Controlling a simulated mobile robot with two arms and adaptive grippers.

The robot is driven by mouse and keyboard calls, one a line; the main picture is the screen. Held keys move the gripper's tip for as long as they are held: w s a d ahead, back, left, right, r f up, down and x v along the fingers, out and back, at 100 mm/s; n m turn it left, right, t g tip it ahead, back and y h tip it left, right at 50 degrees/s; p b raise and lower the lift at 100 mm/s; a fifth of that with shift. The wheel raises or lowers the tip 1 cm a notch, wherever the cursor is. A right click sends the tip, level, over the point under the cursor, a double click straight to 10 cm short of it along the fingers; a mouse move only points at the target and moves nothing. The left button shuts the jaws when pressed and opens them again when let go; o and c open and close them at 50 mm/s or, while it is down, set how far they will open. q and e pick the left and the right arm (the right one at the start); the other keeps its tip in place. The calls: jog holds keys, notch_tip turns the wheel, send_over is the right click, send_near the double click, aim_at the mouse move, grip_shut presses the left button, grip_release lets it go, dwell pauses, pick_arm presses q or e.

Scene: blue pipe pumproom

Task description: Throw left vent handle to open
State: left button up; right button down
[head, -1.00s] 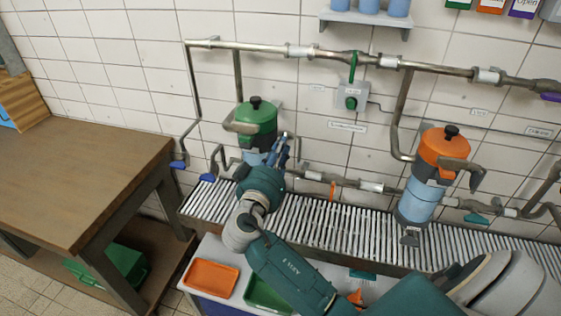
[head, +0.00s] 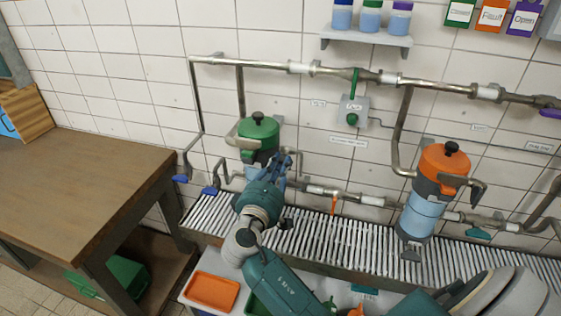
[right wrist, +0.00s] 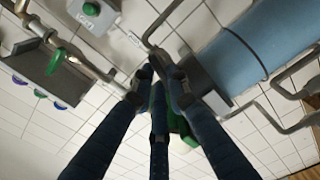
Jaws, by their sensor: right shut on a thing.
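The green-lidded vessel (head: 258,138) stands at the left of the slatted rack, with grey tubes around it. My right gripper (head: 285,164) is at the vessel's right side. In the right wrist view its fingers (right wrist: 163,78) close together beside the vessel's blue body (right wrist: 255,45). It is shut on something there. A grey bent bar (right wrist: 152,32) runs to the fingertips and looks like the held handle, but the fingers hide the contact. The green lid (right wrist: 183,125) shows behind the fingers. My left gripper is not in view.
An orange-lidded vessel (head: 444,162) stands to the right on the slatted rack (head: 345,236). Wall pipes (head: 262,65) carry a green handle (head: 356,86) and an orange handle (head: 334,206). A wooden table (head: 75,185) is at left. An orange tray (head: 213,291) lies below the rack.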

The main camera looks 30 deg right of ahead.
jog(key=shift+f+n+p, duration=0.15)
jog(key=shift+n+p, duration=0.5)
jog(key=shift+n, duration=1.05)
jog(key=c, duration=1.7)
grip_release()
jog(key=shift+a, duration=0.1)
jog(key=shift+w, duration=0.1)
jog(key=v, duration=1.2)
